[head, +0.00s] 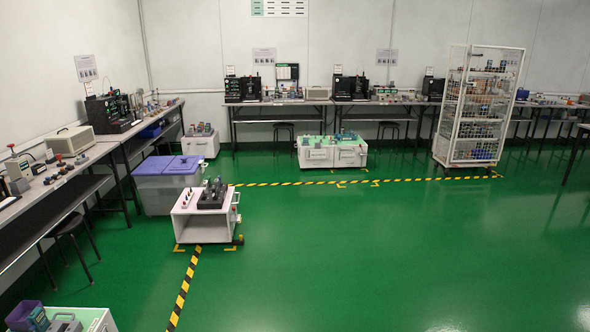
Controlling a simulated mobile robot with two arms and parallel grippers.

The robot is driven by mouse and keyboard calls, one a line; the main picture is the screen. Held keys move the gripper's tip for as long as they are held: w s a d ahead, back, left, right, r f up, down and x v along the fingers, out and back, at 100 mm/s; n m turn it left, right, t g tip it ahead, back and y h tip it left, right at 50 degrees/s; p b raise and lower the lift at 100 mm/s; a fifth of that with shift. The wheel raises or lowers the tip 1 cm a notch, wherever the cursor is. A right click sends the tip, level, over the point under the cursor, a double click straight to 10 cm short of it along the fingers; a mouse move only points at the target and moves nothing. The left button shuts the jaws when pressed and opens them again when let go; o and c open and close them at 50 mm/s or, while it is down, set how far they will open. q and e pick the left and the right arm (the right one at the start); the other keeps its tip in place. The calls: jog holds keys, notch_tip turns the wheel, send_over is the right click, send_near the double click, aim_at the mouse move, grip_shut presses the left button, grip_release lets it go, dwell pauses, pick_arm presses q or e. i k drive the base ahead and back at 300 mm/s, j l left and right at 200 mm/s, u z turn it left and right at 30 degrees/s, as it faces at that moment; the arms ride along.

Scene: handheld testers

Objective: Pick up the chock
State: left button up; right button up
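A small dark shape (238,240) lies on the green floor at the right front corner of the white cart (205,229). It may be the chock or a wheel of the cart; it is too small to tell. Yellow corner marks are on the floor around the cart. No other thing that I can make out as a chock shows. Neither of my grippers is in the head view.
A purple-lidded bin (168,190) stands behind the cart. Benches run along the left and back walls, with a stool (71,226) at left. A white cabinet (331,153) and a wire cage trolley (478,110) stand farther back. The green floor (400,250) at right is clear.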

aim_at(241, 242)
jog(key=i, duration=5.25)
jog(key=i+u, duration=0.1)
jog(key=i, duration=0.4)
jog(key=i+l+u, duration=0.1)
jog(key=i, duration=0.45)
jog(key=i+l+u, duration=0.1)
jog(key=i, duration=0.4)
jog(key=i+l+u, duration=0.1)
jog(key=i, duration=0.4)
jog(key=l, duration=0.1)
